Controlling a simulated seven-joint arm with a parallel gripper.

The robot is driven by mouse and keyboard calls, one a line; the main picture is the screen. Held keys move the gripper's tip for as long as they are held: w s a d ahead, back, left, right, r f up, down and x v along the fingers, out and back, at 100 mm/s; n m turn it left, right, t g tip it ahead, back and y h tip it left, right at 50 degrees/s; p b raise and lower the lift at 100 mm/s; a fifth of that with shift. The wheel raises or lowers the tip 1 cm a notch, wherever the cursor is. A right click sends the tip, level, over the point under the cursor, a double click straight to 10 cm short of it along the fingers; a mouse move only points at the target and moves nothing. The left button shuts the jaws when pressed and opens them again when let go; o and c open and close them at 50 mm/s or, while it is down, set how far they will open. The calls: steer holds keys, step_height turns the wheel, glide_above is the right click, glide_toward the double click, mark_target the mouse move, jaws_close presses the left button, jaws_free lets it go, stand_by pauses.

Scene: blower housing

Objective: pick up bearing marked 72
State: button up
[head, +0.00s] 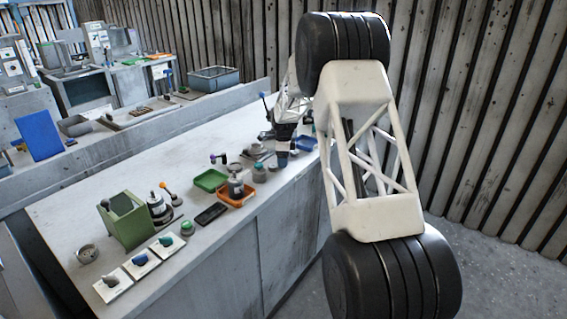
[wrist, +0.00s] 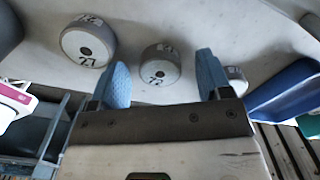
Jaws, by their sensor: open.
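The bearing marked 72 (wrist: 163,62) is a grey-white round part with a dark centre in the wrist view. It stands on the pale bench top, between and just beyond my gripper's two blue fingers. My gripper (wrist: 161,70) is open, with nothing held. In the head view my gripper (head: 283,160) is low over the far right part of the bench. I cannot pick out the 72 mark there.
A small marked grey part (wrist: 236,76) is right beside the right finger, and a blue tray (wrist: 285,88) lies farther right. In the head view, a green tray (head: 210,180), an orange tray (head: 237,200) and a green box (head: 125,222) stand along the bench (head: 75,205).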

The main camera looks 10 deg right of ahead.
steer(key=shift+c, duration=0.4)
steer(key=c, duration=1)
steer(key=shift+r, duration=0.1)
steer(key=shift+c, duration=0.2)
steer(key=shift+r, duration=0.75)
steer(key=shift+s+r, duration=0.2)
steer(key=shift+r, duration=0.3)
steer(key=shift+s+r, duration=0.2)
steer(key=shift+r, duration=0.25)
steer(key=s+r, duration=0.1)
steer(key=s, duration=1.4)
steer(key=shift+r, duration=0.2)
steer(key=shift+s+d, duration=0.1)
